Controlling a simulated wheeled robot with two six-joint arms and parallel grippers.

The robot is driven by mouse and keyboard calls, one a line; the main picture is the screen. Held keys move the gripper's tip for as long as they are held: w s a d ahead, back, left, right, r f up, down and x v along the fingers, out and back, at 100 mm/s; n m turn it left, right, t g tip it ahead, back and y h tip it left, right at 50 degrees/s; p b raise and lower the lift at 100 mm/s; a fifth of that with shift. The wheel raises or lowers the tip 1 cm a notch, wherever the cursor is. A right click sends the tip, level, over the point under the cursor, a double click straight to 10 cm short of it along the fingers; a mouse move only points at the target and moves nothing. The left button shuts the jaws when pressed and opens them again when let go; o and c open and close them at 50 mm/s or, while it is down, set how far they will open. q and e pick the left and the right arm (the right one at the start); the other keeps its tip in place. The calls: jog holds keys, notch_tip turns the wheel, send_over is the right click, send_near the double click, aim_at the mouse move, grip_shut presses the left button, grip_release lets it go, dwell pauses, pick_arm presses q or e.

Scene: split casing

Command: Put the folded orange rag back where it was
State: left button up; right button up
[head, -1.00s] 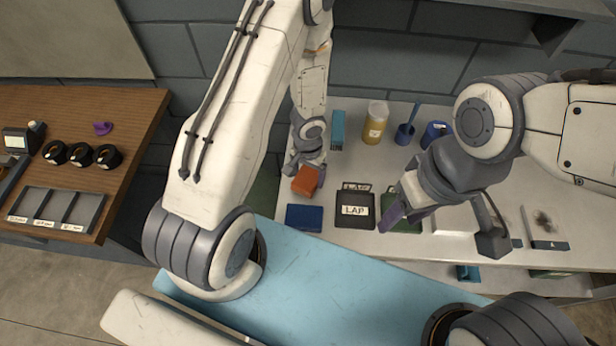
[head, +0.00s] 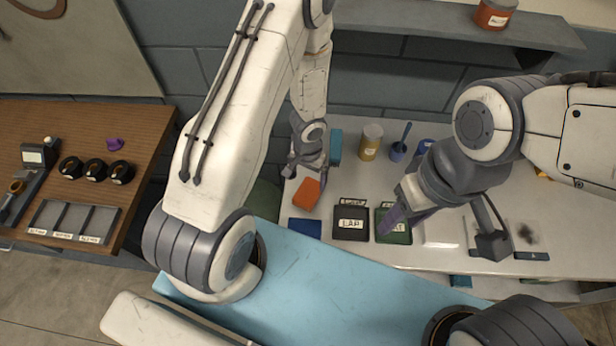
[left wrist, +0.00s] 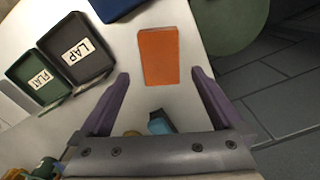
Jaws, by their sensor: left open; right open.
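The folded orange rag (head: 306,193) lies flat on the white bench top, just behind the blue pad (head: 305,228). My left gripper (head: 306,168) is open and empty behind the rag. In the left wrist view the rag (left wrist: 158,56) lies ahead of the spread purple fingers (left wrist: 160,78), apart from both. My right gripper (head: 432,228) is open over the right part of the bench, near the green pad.
A teal block (head: 336,146), yellow jar (head: 371,142) and blue cup (head: 397,151) stand behind. A wooden table (head: 140,150) is at left.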

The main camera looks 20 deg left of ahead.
pick_arm(q)
jog(key=s+d+r+m+t+y+p, duration=0.1)
jog(key=d+r+p, duration=0.15)
jog(key=r, duration=0.75)
jog(key=d+r+m+p, duration=0.1)
jog(key=d+r, duration=0.3)
jog(key=r, duration=0.6)
jog(key=s+d+r+m+h, duration=0.1)
jog(key=s+d+r+m, duration=0.1)
jog(key=s+r, duration=0.4)
jog(key=s+d+r+m+g+h, duration=0.1)
jog(key=s+d+r+m, duration=0.1)
jog(key=s+d+r, duration=0.2)
jog(key=s+r, duration=0.3)
jog(key=s, duration=0.4)
jog(key=shift+r, duration=0.2)
jog(key=shift+b, duration=0.3)
